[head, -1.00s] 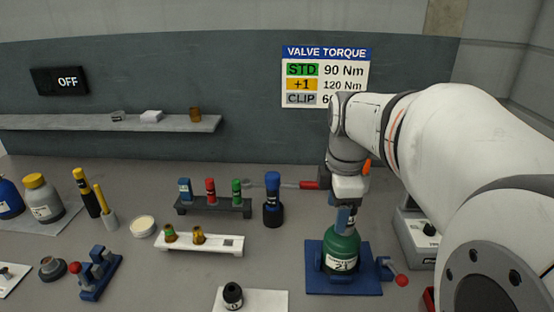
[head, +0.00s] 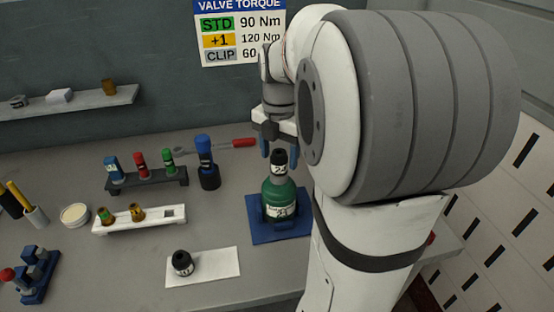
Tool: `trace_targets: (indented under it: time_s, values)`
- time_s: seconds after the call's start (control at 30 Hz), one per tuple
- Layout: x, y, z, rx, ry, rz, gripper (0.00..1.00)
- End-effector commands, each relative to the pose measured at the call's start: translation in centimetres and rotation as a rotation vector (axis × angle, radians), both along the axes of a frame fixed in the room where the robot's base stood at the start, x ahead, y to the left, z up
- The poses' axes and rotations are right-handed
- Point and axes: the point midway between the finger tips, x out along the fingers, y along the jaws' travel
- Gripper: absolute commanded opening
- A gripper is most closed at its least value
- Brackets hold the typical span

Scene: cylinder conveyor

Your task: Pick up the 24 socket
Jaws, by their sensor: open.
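A black socket (head: 279,162) with a white label stands on top of the green cylinder (head: 279,195); its label is too small to read surely. A second black socket (head: 182,263) sits on a white mat at the front; its marking is also unclear, so I cannot tell for certain which one is the 24. My gripper (head: 279,152) is open, pointing down, with its blue fingers apart on either side of the top of the socket on the cylinder. I cannot tell whether they touch it.
The green cylinder stands in a blue base (head: 258,233). To the left are a dark rack (head: 150,182) of coloured sockets, a blue-topped tool (head: 207,165), a red-handled wrench (head: 243,143) and a white holder (head: 155,222). Bare table lies around the white mat (head: 220,263).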

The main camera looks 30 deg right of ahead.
Motion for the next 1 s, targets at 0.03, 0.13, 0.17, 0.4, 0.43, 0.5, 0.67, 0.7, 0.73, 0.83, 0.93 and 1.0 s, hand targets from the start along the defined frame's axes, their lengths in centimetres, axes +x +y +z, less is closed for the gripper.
trace_targets:
  time_s: [0.03,0.13,0.17,0.4,0.43,0.5,0.67,0.7,0.73,0.83,0.93,1.0]
  values:
    - [0.0,0.0,-0.7,0.001,0.003,0.0,0.59]
    - [0.0,0.0,-1.7,0.0,0.001,0.0,0.59]
    - [0.0,0.0,-1.9,0.0,0.001,0.0,0.59]
    - [0.0,0.0,-2.1,0.0,-0.001,0.0,0.59]
    - [0.0,0.0,-2.1,0.0,-0.001,0.0,0.58]
    - [0.0,0.0,-2.1,0.0,-0.001,0.0,0.52]
    - [0.0,0.0,-2.1,0.0,-0.001,0.0,0.39]
    - [0.0,0.0,-2.1,0.0,-0.001,0.0,0.36]
    - [0.0,0.0,-2.1,0.0,-0.001,0.0,0.33]
    - [0.0,0.0,-2.1,0.0,-0.001,0.0,0.25]
    - [0.0,0.1,-2.1,0.0,-0.001,0.0,0.17]
    - [0.0,0.1,-2.1,0.0,-0.001,0.0,0.11]
